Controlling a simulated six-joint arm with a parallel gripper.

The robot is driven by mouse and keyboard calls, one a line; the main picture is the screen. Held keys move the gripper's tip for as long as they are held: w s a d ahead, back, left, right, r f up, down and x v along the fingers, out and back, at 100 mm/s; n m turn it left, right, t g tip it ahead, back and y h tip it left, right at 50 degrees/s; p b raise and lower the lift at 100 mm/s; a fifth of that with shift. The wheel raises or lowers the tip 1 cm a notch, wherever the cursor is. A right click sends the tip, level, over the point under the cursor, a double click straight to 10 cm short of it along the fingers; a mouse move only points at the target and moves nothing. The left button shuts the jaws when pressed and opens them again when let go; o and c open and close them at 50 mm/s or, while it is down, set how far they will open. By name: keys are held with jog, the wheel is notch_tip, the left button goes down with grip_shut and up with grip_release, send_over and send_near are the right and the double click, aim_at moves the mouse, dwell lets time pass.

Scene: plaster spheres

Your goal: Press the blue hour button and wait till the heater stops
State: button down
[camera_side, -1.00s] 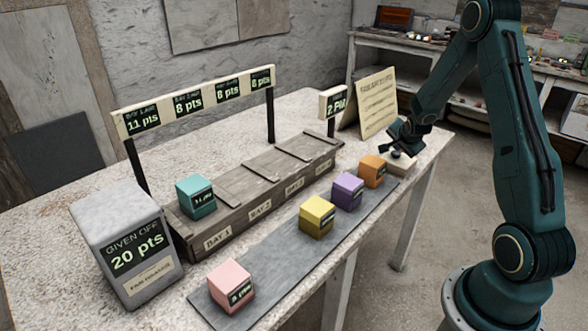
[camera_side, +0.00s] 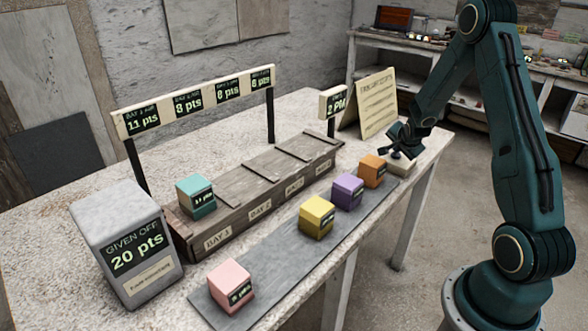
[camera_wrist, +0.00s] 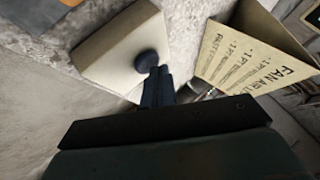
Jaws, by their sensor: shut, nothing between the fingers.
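The hour button (camera_wrist: 147,62) is a dark blue round knob on a small beige box (camera_wrist: 110,45) in the wrist view. The box also shows at the table's right end in the side view (camera_side: 402,168). My gripper (camera_wrist: 156,76) is shut and empty, its fingertips right at the button's edge; I cannot tell whether they press it. In the side view my gripper (camera_side: 397,151) is over the box and hides most of the button. A small clock sign (camera_side: 334,104) reads 2 PM. A grey block (camera_side: 127,240) reads "GIVEN OFF 20 pts". I cannot identify a heater.
A teal cube (camera_side: 196,196) sits at the Day 1 end of a wooden trough (camera_side: 215,240). Pink (camera_side: 231,285), yellow (camera_side: 317,216), purple (camera_side: 348,191) and orange (camera_side: 372,171) cubes stand on a grey strip (camera_side: 270,262). A paper sign (camera_side: 377,103) stands behind my gripper.

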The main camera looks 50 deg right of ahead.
aim_at(396, 156)
jog(key=shift+r, duration=0.1)
dwell(0.4)
jog(key=shift+r, duration=0.8)
jog(key=shift+r, duration=0.15)
jog(key=shift+r, duration=2.4)
jog(key=shift+a, duration=0.1)
